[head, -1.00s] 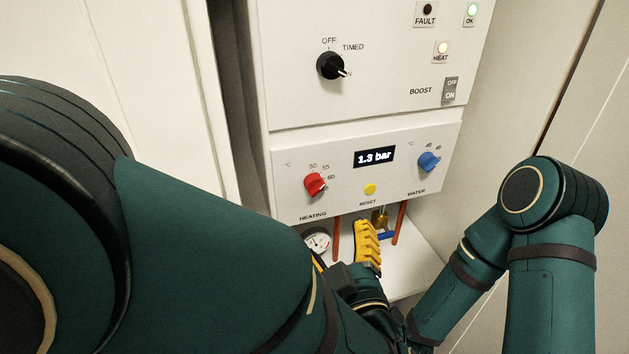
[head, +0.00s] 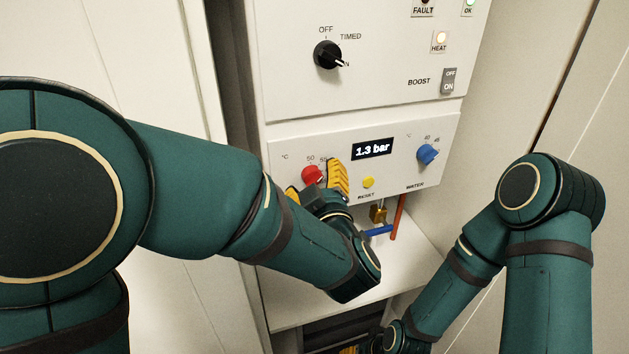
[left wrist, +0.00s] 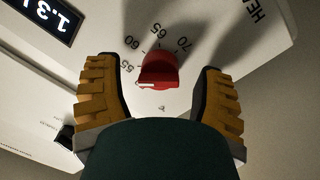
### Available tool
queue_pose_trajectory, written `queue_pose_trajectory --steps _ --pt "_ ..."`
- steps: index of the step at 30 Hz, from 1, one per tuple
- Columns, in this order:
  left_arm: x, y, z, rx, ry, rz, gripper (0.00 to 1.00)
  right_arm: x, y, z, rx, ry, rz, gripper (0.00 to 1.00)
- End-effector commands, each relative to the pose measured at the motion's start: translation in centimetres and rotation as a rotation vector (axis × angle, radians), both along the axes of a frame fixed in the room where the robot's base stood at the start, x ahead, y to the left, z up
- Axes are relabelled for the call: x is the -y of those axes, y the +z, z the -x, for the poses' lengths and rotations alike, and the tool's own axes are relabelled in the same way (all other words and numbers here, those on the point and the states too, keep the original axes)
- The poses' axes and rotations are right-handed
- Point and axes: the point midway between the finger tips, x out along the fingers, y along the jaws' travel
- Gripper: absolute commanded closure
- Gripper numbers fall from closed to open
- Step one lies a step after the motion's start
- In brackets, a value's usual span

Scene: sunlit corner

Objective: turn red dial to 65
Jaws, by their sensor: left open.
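The red dial (head: 312,174) is at the lower left of the control panel. In the left wrist view the red dial (left wrist: 158,70) stands between the two fingers of my left gripper (left wrist: 157,80), with a gap on each side. A pale mark shows on the dial's left side; the number it points at is unclear. The numbers 55, 60, 65 and 70 show around it. In the head view my left gripper (head: 316,186) is open around the dial and partly covers its scale. My right gripper (head: 350,349) is barely visible at the bottom edge.
A display reading 1.3 bar (head: 372,149), a yellow reset button (head: 368,182) and a blue dial (head: 428,154) are right of the red dial. A black selector knob (head: 327,55) is above. Pipes and a brass fitting (head: 379,213) are below the panel.

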Motion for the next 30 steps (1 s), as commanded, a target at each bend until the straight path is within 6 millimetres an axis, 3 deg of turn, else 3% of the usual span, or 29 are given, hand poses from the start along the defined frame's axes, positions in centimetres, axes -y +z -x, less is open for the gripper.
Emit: queue_pose_trajectory --steps 9,11,15,16,30 --pt "-0.06 0.0 -0.23 0.0 0.0 0.0 0.31 0.01 -0.01 -0.01 0.0 0.0 0.0 0.53" --pt "-0.05 0.0 -0.22 0.0 0.0 0.0 0.47 0.01 -0.01 -0.01 0.0 0.0 0.0 0.53" --pt "-0.05 0.0 -0.21 0.0 0.0 0.0 0.96 0.01 -0.01 -0.01 0.0 0.0 0.0 0.53" --pt "-0.06 -0.01 -0.21 0.0 0.0 0.0 1.0 0.01 -0.01 0.0 0.0 0.0 0.0 0.53" --pt "-0.09 -0.04 -0.21 -0.003 0.0 -0.007 1.0 0.0 0.08 0.02 0.0 0.0 0.0 0.53"
